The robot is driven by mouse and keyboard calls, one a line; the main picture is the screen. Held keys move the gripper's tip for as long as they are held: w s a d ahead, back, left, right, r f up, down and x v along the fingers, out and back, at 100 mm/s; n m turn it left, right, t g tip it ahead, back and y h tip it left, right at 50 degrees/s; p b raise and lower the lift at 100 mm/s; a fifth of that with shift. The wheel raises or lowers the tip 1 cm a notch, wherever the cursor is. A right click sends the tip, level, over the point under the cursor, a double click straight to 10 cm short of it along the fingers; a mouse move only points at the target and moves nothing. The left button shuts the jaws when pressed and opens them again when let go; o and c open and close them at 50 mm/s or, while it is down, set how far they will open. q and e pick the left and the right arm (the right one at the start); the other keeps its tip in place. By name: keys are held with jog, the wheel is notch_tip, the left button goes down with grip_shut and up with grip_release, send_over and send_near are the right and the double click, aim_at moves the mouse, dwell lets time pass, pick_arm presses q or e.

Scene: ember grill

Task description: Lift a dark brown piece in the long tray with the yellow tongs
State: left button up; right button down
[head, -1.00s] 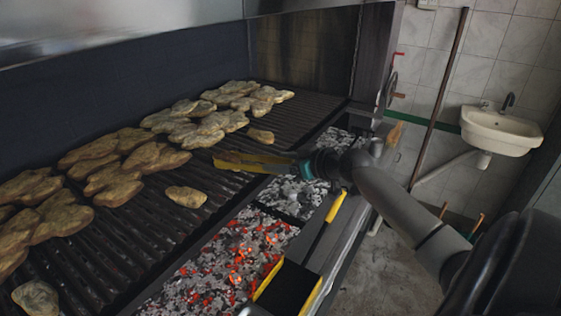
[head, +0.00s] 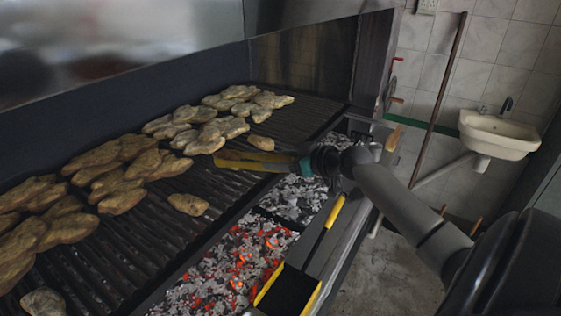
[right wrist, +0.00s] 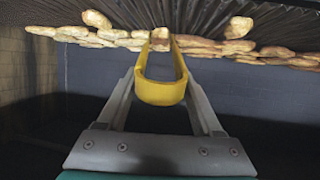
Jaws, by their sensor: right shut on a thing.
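My right gripper (head: 304,164) is shut on the yellow tongs (head: 250,159) at their near end. The tongs reach left over the grill bars, and their yellow bend shows between my fingers in the right wrist view (right wrist: 162,90). A small brown piece (head: 261,142) lies just behind the tongs, and a lone piece (head: 188,204) lies in front and to the left. I see nothing held in the tongs. Several brown pieces (head: 125,195) lie in clusters on the ridged grill (head: 150,235); no separate long tray is clear. My left gripper is not in view.
Glowing coals (head: 235,262) lie below the grill's front edge. A black shovel (head: 288,290) with a yellow handle (head: 335,210) lies beside them. A dark wall (head: 150,93) closes the back. A sink (head: 500,135) hangs on the tiled wall at right.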

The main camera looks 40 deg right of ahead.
notch_tip(320, 180, up, 8)
jog(key=p, duration=0.3)
jog(key=shift+f, duration=0.1)
jog(key=s+d+t+y+b, duration=0.1)
jog(key=s+t+b, duration=0.6)
jog(key=s+b, duration=0.9)
jog(key=s+d, duration=0.1)
jog(key=s, duration=0.7)
jog(key=shift+d+t, duration=0.3)
jog(key=shift+t, duration=0.1)
dwell(0.7)
jog(key=shift+s, duration=0.1)
